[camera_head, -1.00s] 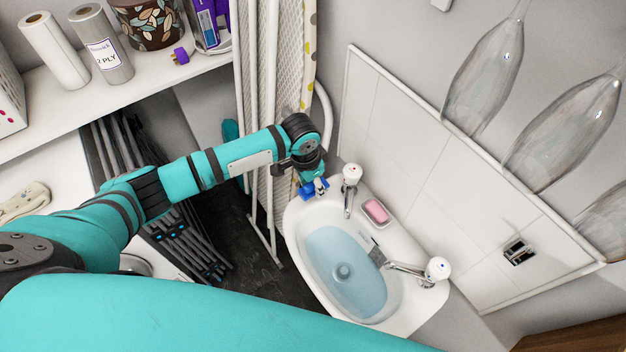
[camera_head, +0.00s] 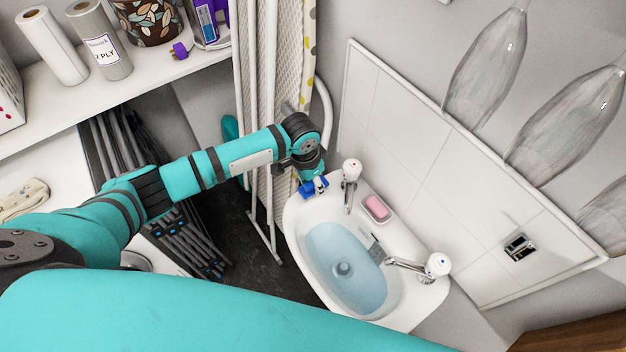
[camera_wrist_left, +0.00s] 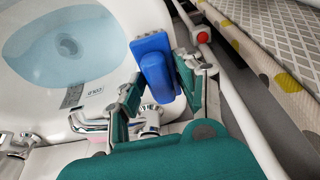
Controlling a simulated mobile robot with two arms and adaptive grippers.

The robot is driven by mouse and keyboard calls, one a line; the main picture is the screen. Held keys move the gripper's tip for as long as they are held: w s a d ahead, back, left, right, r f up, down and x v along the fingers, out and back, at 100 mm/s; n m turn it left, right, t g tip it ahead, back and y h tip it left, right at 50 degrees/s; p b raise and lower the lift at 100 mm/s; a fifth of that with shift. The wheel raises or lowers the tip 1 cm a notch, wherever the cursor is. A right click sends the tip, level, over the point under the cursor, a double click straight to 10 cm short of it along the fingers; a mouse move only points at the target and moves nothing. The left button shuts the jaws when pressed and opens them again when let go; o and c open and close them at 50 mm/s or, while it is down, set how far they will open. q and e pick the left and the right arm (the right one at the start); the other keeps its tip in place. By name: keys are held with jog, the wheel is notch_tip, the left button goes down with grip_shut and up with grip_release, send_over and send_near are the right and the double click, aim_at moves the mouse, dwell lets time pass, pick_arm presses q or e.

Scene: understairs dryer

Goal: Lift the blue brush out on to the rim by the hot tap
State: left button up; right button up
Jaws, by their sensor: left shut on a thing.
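The blue brush (camera_head: 308,188) is at the back left corner of the white basin (camera_head: 390,322), beside the nearer tap (camera_head: 349,188), which appears to be the hot one. My left gripper (camera_head: 317,184) is shut on the brush. In the left wrist view the brush (camera_wrist_left: 156,66) sits between the two fingers of my left gripper (camera_wrist_left: 160,82), over the rim end of the basin. I cannot tell whether it touches the rim. The nearer tap (camera_wrist_left: 150,122) is close below it there. My right gripper is not in view.
Pink soap (camera_head: 376,208) lies on the rim between the taps. The other tap (camera_head: 425,268) stands at the right, and water (camera_head: 335,250) fills the bowl. An ironing board (camera_head: 288,70) and white poles stand close to the left of the basin. Glass shades hang upper right.

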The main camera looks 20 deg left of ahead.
pick_arm(q)
jog(key=o, duration=1.2)
jog(key=shift+o, duration=0.2)
notch_tip(320, 180, up, 12)
jog(key=s+a, duration=0.1)
jog(key=shift+s, duration=0.2)
jog(key=shift+f, duration=0.1)
